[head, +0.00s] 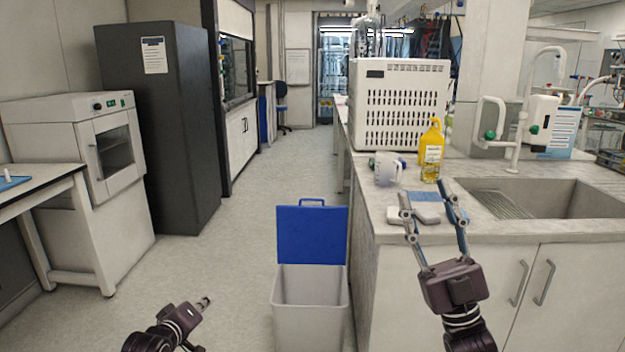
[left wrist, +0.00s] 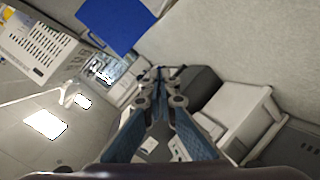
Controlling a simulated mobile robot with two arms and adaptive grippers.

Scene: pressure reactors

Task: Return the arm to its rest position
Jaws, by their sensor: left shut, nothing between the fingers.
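My left gripper (head: 204,302) is low at the bottom left of the head view, over the open floor and left of the bin. Its two fingers also show in the left wrist view (left wrist: 160,74), with the tips close together and nothing between them. My right gripper (head: 426,192) is in front of the sink counter, pointing up in the head view. Its two fingers are spread apart with no object held between them. Parts of both arms run out of the bottom of the head view.
A grey bin (head: 311,298) with a raised blue lid (head: 312,234) stands between my grippers. The counter (head: 400,232) on the right carries a yellow bottle (head: 431,155), a beaker (head: 386,172) and a sink (head: 545,200). A white oven (head: 105,140) stands left. The aisle floor is clear.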

